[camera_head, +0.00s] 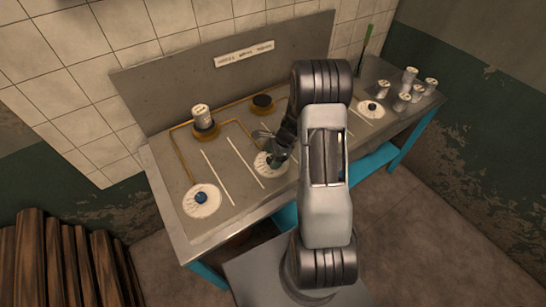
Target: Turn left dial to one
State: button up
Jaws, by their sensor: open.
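A third dial (370,109) with a dark knob lies further right. My gripper (271,155) is over the middle dial, apart from the left dial; its jaws are open. I cannot tell whether it touches the middle dial's knob. The markings on the dials are too small to read.
A can (201,117) stands on a round burner at the back left. A dark burner (262,101) sits at the back middle. Several cans (409,77) stand at the right end. Thin white strips (217,177) divide the bench top (176,172). A tall back panel (170,90) rises behind.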

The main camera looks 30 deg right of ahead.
jog(key=c, duration=0.9)
jog(key=shift+w+f+n+g+b, duration=0.1)
jog(key=shift+n+g+b, duration=0.15)
jog(key=shift+n, duration=0.35)
jog(key=shift+w+f+n+g+b, duration=0.15)
jog(key=shift+n+b, duration=0.1)
jog(key=shift+n, duration=0.35)
jog(key=n, duration=0.1)
jog(key=n+g, duration=0.1)
jog(key=shift+s+r+n+b, duration=0.1)
jog(key=shift+r+n+b, duration=0.1)
jog(key=shift+n+b, duration=0.1)
jog(key=o, duration=0.9)
jog(key=shift+r, duration=0.1)
jog(key=b+v, duration=0.1)
jog(key=v, duration=1.2)
jog(key=shift+d+r, duration=0.15)
jog(key=shift+r, duration=0.2)
